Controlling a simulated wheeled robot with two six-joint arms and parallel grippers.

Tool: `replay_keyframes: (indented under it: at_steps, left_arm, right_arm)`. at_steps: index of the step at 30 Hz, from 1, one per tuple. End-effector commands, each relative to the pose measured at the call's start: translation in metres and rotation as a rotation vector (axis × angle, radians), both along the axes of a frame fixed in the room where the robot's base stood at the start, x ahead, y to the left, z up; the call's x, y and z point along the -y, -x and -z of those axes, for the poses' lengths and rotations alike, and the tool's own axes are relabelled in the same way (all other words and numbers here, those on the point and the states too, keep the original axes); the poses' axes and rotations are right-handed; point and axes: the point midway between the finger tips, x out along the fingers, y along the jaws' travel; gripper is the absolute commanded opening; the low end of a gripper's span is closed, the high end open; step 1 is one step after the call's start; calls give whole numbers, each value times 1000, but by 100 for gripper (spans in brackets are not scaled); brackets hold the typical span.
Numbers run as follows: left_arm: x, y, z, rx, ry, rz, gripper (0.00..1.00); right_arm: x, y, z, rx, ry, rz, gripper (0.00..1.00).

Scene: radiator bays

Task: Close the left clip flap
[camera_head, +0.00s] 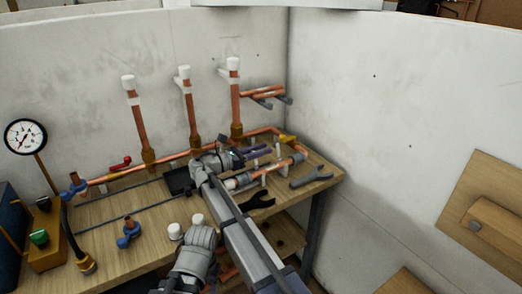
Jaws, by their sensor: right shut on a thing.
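A copper pipe piece (272,172) with pale ends lies in clips near the right end of the bench. A small pale upright piece, which looks like the left clip flap (255,141), stands behind the pipe. Another similar pale flap (277,145) stands to its right. My right gripper (262,151) reaches in from the left with its dark purple fingers at the left flap. It is shut and appears to hold that flap; the contact is small and partly hidden. My wrist and arm hide part of the bench. My left gripper is not in view.
Vertical copper pipes with white caps (184,73) rise behind the gripper. A grey wrench (311,177) and a black wrench head (259,202) lie near the pipe. A pressure gauge (25,137) stands at the left. White walls (375,110) close the corner.

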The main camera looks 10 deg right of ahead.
Motion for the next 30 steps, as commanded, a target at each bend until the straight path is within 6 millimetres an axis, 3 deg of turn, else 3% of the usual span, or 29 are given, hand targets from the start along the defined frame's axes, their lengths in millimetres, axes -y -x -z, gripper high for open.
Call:
replay_keyframes:
  at_steps: [30]
  left_arm:
    - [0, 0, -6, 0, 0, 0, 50]
  right_arm:
    - [1, 5, -5, 185, -63, -10, 0]
